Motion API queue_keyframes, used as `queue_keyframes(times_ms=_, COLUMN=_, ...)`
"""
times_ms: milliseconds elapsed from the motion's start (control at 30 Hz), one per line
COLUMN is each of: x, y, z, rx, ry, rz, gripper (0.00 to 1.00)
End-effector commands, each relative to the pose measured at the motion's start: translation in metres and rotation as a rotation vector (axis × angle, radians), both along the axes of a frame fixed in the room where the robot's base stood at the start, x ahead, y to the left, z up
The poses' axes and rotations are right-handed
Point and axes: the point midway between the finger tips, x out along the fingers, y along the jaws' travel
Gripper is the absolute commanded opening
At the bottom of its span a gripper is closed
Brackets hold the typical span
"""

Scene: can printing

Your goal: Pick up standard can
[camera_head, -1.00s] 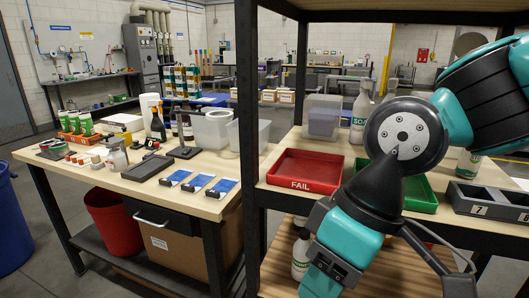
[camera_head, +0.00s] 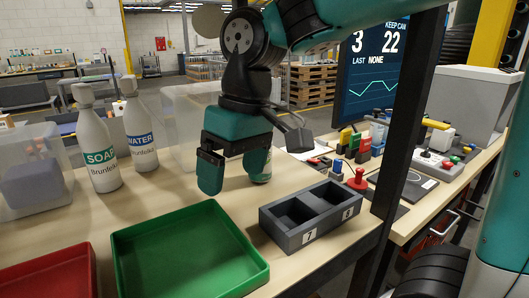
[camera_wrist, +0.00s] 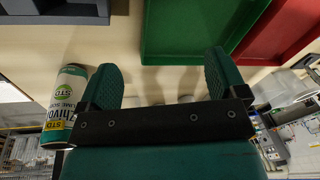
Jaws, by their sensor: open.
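The standard can (camera_head: 259,167), green and white, stands upright on the shelf top, partly hidden behind my gripper (camera_head: 236,172). In the wrist view the can (camera_wrist: 66,104) shows its "STD" label at the left, outside the finger gap and beside the left finger. My gripper (camera_wrist: 162,82) is open there, with nothing between its green fingers. In the head view the gripper points down, low over the shelf, at the near left side of the can. I cannot tell whether a finger touches the can.
A grey two-slot holder (camera_head: 311,214) marked 7 and 8 sits right of the gripper. A green tray (camera_head: 188,257) and a red tray (camera_head: 52,277) lie in front. Soap (camera_head: 95,140) and water (camera_head: 140,128) bottles and clear bins stand left. A dark post (camera_head: 400,130) rises at right.

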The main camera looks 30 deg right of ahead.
Motion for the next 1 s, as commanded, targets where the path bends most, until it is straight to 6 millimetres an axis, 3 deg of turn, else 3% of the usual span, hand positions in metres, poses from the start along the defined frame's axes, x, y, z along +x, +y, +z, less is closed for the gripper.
queue_keyframes(times_ms=33, x=0.032, y=-0.019, z=0.007, rx=-0.037, ry=0.004, rz=-0.098, gripper=0.91)
queue_keyframes(times_ms=100, x=0.066, y=-0.045, z=0.026, rx=-0.084, ry=0.020, rz=-0.236, gripper=0.91)
queue_keyframes(times_ms=200, x=0.099, y=-0.079, z=0.050, rx=-0.127, ry=0.047, rz=-0.415, gripper=0.91)
queue_keyframes(times_ms=333, x=0.127, y=-0.114, z=0.074, rx=-0.153, ry=0.082, rz=-0.614, gripper=0.91)
queue_keyframes(times_ms=500, x=0.142, y=-0.139, z=0.095, rx=-0.157, ry=0.118, rz=-0.782, gripper=0.91)
queue_keyframes(times_ms=600, x=0.144, y=-0.145, z=0.096, rx=-0.157, ry=0.130, rz=-0.823, gripper=0.91)
queue_keyframes(times_ms=1000, x=0.144, y=-0.144, z=0.039, rx=-0.156, ry=0.131, rz=-0.829, gripper=0.91)
